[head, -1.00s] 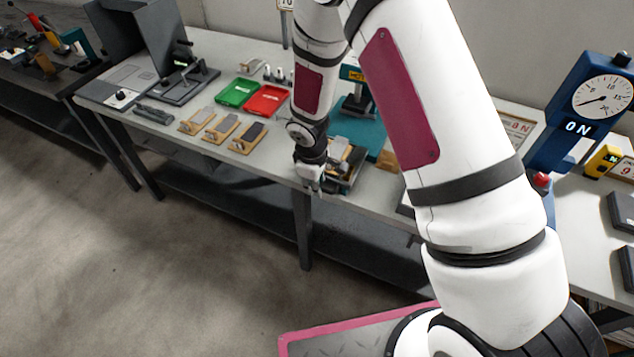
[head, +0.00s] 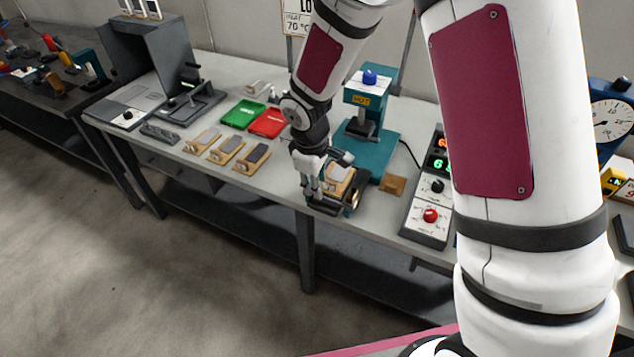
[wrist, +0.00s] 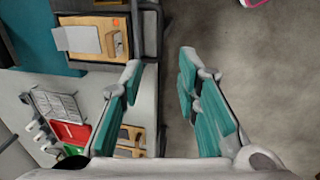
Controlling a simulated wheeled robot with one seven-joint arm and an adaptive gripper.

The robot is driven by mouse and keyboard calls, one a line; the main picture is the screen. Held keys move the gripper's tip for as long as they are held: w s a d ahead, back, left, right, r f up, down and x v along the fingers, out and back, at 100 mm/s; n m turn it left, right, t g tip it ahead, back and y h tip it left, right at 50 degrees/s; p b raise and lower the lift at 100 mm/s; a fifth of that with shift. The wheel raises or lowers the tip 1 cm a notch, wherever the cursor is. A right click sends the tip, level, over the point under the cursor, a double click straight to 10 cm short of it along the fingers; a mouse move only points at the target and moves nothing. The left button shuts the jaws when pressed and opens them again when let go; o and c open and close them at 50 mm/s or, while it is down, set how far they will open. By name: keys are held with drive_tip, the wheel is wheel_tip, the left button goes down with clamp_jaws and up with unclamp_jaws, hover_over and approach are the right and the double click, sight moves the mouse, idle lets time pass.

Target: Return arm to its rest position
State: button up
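My gripper (head: 312,194) is at the front edge of the workbench in the head view, beside a dark tray (head: 345,203) that holds a wooden block with a grey piece on it. In the wrist view my gripper (wrist: 163,84) shows two teal-padded fingers set wide apart, with nothing between them but the bench edge and floor. The tray (wrist: 140,45) and its wooden block (wrist: 108,38) lie at the upper left of that view, just beyond the left finger. I cannot tell whether that finger touches the tray.
The bench (head: 240,192) bears a green tray (head: 243,115), a red tray (head: 268,124), several wooden blocks with grey tops (head: 226,151), a teal press (head: 372,145) and a control box (head: 430,215). Open floor (head: 150,270) lies in front of the bench.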

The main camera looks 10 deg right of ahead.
drive_tip(key=s+d+r+m+t, duration=0.1)
drive_tip(key=s+d+r+m, duration=0.25)
drive_tip(key=r, duration=0.55)
drive_tip(key=s+d+r+m+t, duration=0.1)
drive_tip(key=s+d+r+m, duration=0.2)
drive_tip(key=r, duration=0.7)
drive_tip(key=s+d+r+m+t, duration=0.1)
drive_tip(key=s+r+m, duration=0.1)
drive_tip(key=s+r, duration=0.3)
drive_tip(key=s+d+r+m+t+y, duration=0.1)
drive_tip(key=s+r, duration=0.4)
drive_tip(key=s, duration=0.7)
drive_tip(key=shift+s+d+m, duration=0.15)
drive_tip(key=shift+d+m, duration=0.4)
drive_tip(key=shift+m, duration=0.2)
